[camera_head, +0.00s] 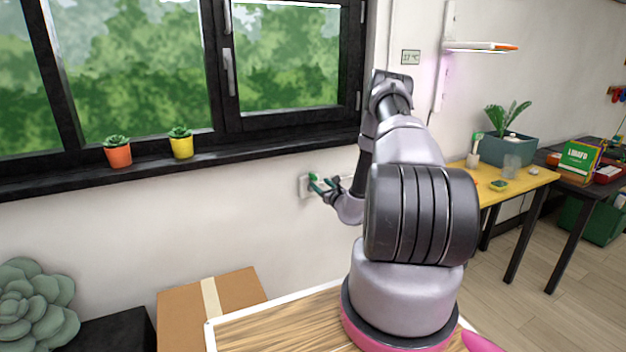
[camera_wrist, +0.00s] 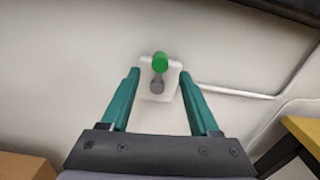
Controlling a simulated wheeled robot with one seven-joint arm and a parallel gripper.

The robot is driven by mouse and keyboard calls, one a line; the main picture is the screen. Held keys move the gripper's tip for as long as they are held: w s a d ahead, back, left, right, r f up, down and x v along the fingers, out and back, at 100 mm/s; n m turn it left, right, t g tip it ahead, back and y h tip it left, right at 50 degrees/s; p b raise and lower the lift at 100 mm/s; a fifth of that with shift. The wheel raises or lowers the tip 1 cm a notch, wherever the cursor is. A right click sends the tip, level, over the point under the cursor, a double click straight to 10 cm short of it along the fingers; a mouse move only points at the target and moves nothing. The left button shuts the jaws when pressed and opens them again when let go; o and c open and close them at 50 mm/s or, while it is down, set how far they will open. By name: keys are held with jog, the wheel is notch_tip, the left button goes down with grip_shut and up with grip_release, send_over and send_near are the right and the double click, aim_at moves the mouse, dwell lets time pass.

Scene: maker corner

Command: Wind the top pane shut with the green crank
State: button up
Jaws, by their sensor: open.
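The green crank (camera_wrist: 160,62) shows in the wrist view as a green knob on a short grey arm, on a pale plate (camera_wrist: 146,94) fixed to the wall. In the head view the green crank (camera_head: 312,177) is small and partly hidden by my gripper. My gripper (camera_wrist: 158,76) is open with its two teal fingers on either side of the crank, with gaps to the knob; it also shows in the head view (camera_head: 322,187). The window frame (camera_head: 290,119) is above the crank. The top pane is not clearly seen; only the window's lower part shows.
A dark sill (camera_head: 60,184) holds an orange pot (camera_head: 118,155) and a yellow pot (camera_head: 182,148). A cardboard box (camera_head: 185,315) stands below. A yellow table (camera_head: 525,186) is at the right. A pale cable (camera_wrist: 235,93) runs right from the plate. The wall around the crank is bare.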

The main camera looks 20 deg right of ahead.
aim_at(315, 179)
jog(key=w, duration=0.7)
jog(key=shift+a, duration=0.1)
grip_shut()
dwell(1.2)
